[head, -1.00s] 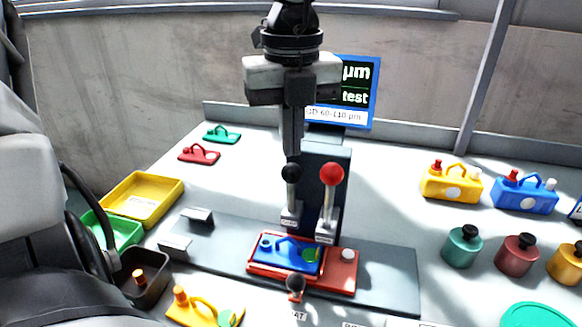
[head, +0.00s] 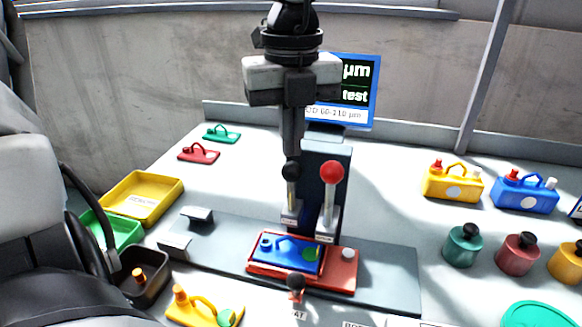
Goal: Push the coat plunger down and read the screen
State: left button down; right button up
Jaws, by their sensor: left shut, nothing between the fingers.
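My left gripper (head: 292,152) points straight down, shut and empty. Its tips are right at the top of a black-knobbed plunger (head: 291,172) and seem to touch it. A red-knobbed plunger (head: 331,174) stands just to its right. Both have small labels too blurred to read. In front of them a blue part (head: 287,257) lies in a red tray (head: 341,280) on the grey base plate (head: 388,283). The screen (head: 358,72) stands behind, partly hidden by my gripper. It shows "µm", "test" and a line ending "60-110 µm". My right gripper is not in view.
A small dark knob (head: 296,282) stands at the front. Yellow (head: 143,198), green (head: 122,228) and dark (head: 146,284) bins are at left. Yellow (head: 452,183) and blue (head: 525,194) parts and several coloured pots (head: 462,247) stand at right.

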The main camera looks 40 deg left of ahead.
aim_at(291, 163)
pick_arm(q)
notch_tip(291, 163, down, 2)
jog(key=shift+f+b, duration=0.1)
jog(key=shift+b, duration=0.8)
notch_tip(291, 163, down, 3)
jog(key=b, duration=0.3)
jog(key=shift+f, duration=0.1)
jog(key=shift+f+b, duration=0.25)
jog(key=shift+b, duration=0.05)
jog(key=shift+r, duration=0.1)
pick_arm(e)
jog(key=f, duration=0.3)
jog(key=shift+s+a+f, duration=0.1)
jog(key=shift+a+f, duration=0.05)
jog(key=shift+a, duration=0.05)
pick_arm(q)
jog(key=shift+s, duration=0.1)
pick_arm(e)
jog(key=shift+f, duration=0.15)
